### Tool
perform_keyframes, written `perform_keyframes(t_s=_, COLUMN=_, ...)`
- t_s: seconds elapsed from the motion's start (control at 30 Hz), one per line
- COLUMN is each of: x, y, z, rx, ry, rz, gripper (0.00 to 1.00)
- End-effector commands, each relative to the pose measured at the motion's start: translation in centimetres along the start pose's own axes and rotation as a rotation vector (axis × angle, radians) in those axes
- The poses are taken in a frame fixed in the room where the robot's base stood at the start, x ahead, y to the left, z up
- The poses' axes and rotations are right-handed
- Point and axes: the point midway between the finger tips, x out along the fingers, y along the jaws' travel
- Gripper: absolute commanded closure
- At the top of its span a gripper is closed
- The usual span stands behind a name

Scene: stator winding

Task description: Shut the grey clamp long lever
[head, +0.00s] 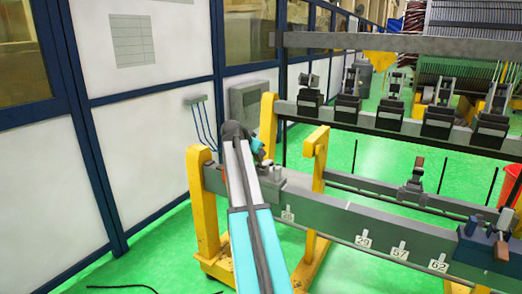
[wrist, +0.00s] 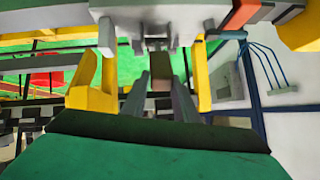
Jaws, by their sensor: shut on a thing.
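The grey clamp (head: 270,178) sits on the left end of the long grey beam (head: 330,213), just right of my arm in the head view. My arm covers part of it there. In the wrist view, grey clamp metal (wrist: 160,22) shows at the top centre. My gripper (wrist: 160,95) has its two dark grey fingers around a small brown piece (wrist: 160,78), which looks like the end of the clamp's long lever. The gripper is shut on it. The lever's full length and angle are hidden, so I cannot tell how far it is shut.
Yellow stands (head: 204,205) carry the beam. A second clamp (head: 412,184) stands on a bar at the right, and a blue vice-like block (head: 485,245) at the beam's right end. A white panelled wall (head: 150,130) is close on the left. Green floor lies open below.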

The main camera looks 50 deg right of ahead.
Motion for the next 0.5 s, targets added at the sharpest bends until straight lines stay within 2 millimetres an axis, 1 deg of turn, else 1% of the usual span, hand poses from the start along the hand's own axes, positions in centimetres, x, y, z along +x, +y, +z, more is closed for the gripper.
perform_keyframes(t_s=0.03, x=-0.08, y=-0.57, z=-0.54, rx=0.0, ry=0.012, rz=-0.012, gripper=1.0)
perform_keyframes(t_s=0.4, x=-0.34, y=-1.0, z=-0.27, rx=-0.005, ry=0.014, rz=-0.016, gripper=1.0)
perform_keyframes(t_s=0.43, x=-0.35, y=-1.03, z=-0.26, rx=-0.005, ry=0.014, rz=-0.016, gripper=0.73)
perform_keyframes(t_s=0.5, x=-0.38, y=-1.07, z=-0.21, rx=-0.006, ry=0.013, rz=-0.016, gripper=0.61)
